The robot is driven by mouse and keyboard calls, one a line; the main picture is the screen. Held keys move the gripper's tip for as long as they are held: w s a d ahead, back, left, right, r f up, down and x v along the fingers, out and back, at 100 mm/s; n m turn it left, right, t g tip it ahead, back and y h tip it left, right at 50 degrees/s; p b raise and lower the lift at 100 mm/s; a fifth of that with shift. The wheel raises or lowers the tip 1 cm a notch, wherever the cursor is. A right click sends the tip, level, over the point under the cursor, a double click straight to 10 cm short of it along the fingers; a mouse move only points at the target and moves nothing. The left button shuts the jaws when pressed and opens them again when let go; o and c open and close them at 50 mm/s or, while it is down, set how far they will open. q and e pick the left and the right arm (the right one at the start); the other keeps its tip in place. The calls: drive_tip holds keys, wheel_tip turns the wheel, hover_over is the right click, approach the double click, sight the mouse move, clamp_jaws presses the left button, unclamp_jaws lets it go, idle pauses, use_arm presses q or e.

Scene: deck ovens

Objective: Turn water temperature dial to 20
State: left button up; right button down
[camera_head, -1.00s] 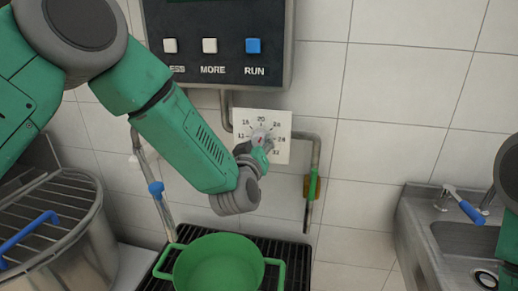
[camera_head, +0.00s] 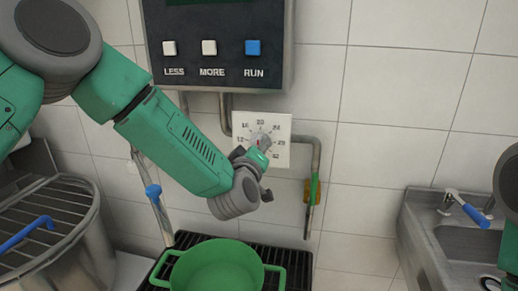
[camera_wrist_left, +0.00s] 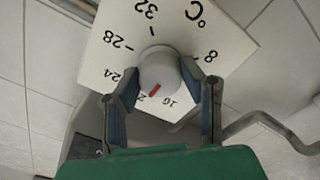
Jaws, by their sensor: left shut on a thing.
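The water temperature dial is a round grey knob (camera_wrist_left: 159,68) with a red mark on a square white plate (camera_head: 281,158) on the tiled wall. Numbers ring the knob. In the left wrist view the red mark points toward a partly hidden number starting with 2, between 24 and 16, where 20 belongs. My left gripper (camera_wrist_left: 159,76) is shut on the knob, one finger on each side. In the head view the left gripper (camera_head: 257,158) covers part of the knob, and its mark cannot be read there. My right gripper is out of view.
A dark control panel (camera_head: 218,50) with LESS, MORE and RUN buttons hangs above the dial. A pipe (camera_head: 316,160) bends around its right side. A green pot (camera_head: 217,268) stands on a black grate below. A sink (camera_head: 462,240) is at right.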

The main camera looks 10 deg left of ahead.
use_arm(q)
drive_tip(key=o, duration=1.2)
drive_tip(key=shift+a, duration=0.1)
drive_tip(key=shift+c, duration=0.2)
drive_tip(key=s, duration=1.2)
drive_tip(key=shift+f, duration=0.15)
